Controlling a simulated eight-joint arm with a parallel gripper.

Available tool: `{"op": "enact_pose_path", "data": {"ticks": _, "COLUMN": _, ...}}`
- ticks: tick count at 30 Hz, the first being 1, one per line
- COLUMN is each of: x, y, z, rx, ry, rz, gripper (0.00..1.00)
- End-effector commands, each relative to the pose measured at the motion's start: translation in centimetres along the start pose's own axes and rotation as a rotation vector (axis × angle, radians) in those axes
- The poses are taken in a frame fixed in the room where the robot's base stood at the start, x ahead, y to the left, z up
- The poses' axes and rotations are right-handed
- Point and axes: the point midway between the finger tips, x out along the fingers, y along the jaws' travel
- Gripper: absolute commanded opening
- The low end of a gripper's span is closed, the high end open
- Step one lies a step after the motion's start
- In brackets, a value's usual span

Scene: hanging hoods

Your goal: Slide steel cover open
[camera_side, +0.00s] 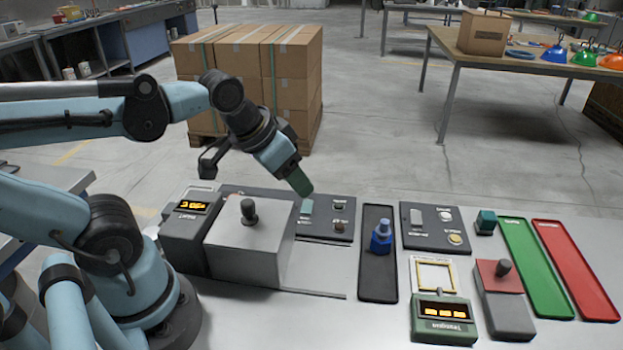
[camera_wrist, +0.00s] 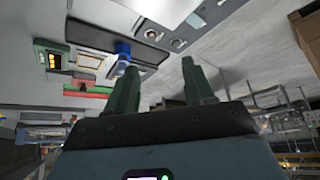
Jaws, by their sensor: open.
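The steel cover (camera_side: 248,246) is a plain grey box with a dark upright knob (camera_side: 249,210) on top. It stands at the left of the bench in the side view, against a dark unit with an orange display (camera_side: 193,207). A thin rail (camera_side: 318,293) runs right from its lower front edge. My gripper (camera_side: 303,190) has green fingers and is up and right of the knob in the picture, apart from the cover, near the back control panel. In the wrist view my gripper (camera_wrist: 158,80) has its two fingers spread with nothing between them. I cannot identify the cover surely in the wrist view.
A dark panel (camera_side: 324,232) with buttons lies behind the cover. A dark tray (camera_side: 379,280) holds a blue bottle-like piece (camera_side: 381,236). Farther right are another panel (camera_side: 436,238), a green display unit (camera_side: 443,318), a red-topped box (camera_side: 499,277), and green (camera_side: 536,270) and red (camera_side: 574,265) trays.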

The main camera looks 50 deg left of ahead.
Motion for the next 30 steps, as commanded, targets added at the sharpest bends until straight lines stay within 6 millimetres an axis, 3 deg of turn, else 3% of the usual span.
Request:
{"op": "enact_pose_path", "data": {"ticks": 1, "x": 0.7, "y": 0.5, "z": 0.1, "rx": 0.0, "ry": 0.039, "rz": 0.007, "gripper": 0.53}}
{"op": "enact_pose_path", "data": {"ticks": 5, "x": 1.2, "y": 0.4, "z": -0.1, "rx": -0.042, "ry": 0.077, "rz": 0.01, "gripper": 0.33}}
{"op": "enact_pose_path", "data": {"ticks": 8, "x": 0.9, "y": -1.2, "z": 0.1, "rx": -0.174, "ry": 0.027, "rz": -0.006, "gripper": 0.18}}
{"op": "enact_pose_path", "data": {"ticks": 12, "x": -0.7, "y": -4.9, "z": 1.0, "rx": -0.528, "ry": -0.113, "rz": -0.045, "gripper": 0.0}}
{"op": "enact_pose_path", "data": {"ticks": 18, "x": -4.4, "y": -9.5, "z": 3.0, "rx": -1.118, "ry": -0.326, "rz": -0.096, "gripper": 0.0}}
{"op": "enact_pose_path", "data": {"ticks": 24, "x": -8.8, "y": -12.2, "z": 4.7, "rx": -1.625, "ry": -0.507, "rz": -0.124, "gripper": 0.0}}
{"op": "enact_pose_path", "data": {"ticks": 30, "x": -11.5, "y": -13.3, "z": 5.5, "rx": -1.887, "ry": -0.612, "rz": -0.133, "gripper": 0.0}}
